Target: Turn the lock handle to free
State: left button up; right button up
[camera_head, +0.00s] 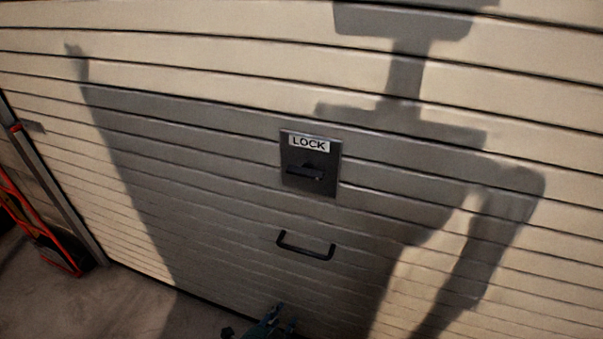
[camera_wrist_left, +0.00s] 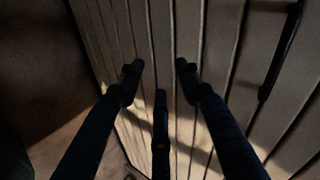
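The lock handle (camera_head: 304,173) is a dark bar on a dark plate labelled LOCK (camera_head: 332,165), mounted on the slatted garage door. The bar lies roughly level across the plate, tilted slightly in the picture. My left gripper (camera_head: 266,322) shows at the bottom edge of the head view, well below the lock handle and apart from it. In the left wrist view my left gripper (camera_wrist_left: 158,76) has its dark fingers spread with nothing between them, facing the door slats. The lock handle does not show clearly there. My right gripper is not in view.
A black pull handle (camera_head: 305,246) sits on the garage door (camera_head: 480,95) below the lock plate; a dark bar in the left wrist view (camera_wrist_left: 280,52) looks like it. A red-framed object (camera_head: 45,235) stands at the left. Bare floor (camera_head: 120,300) shows at lower left.

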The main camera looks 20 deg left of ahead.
pick_arm(q)
jog(key=w+d+r+m+t+p, duration=0.1)
jog(key=w+r+m+t, duration=0.25)
jog(key=r, duration=1.55)
jog(key=m+t+p, duration=0.1)
jog(key=m+t, duration=0.1)
jog(key=t, duration=0.2)
send_near(306, 171)
jog(key=w+p, duration=0.1)
jog(key=w, duration=0.1)
jog(key=w+p, duration=0.1)
jog(key=w, duration=0.2)
jog(key=w+p, duration=0.1)
jog(key=w, duration=0.1)
jog(key=shift+w+f, duration=0.35)
jog(key=shift+f, duration=0.05)
grip_shut()
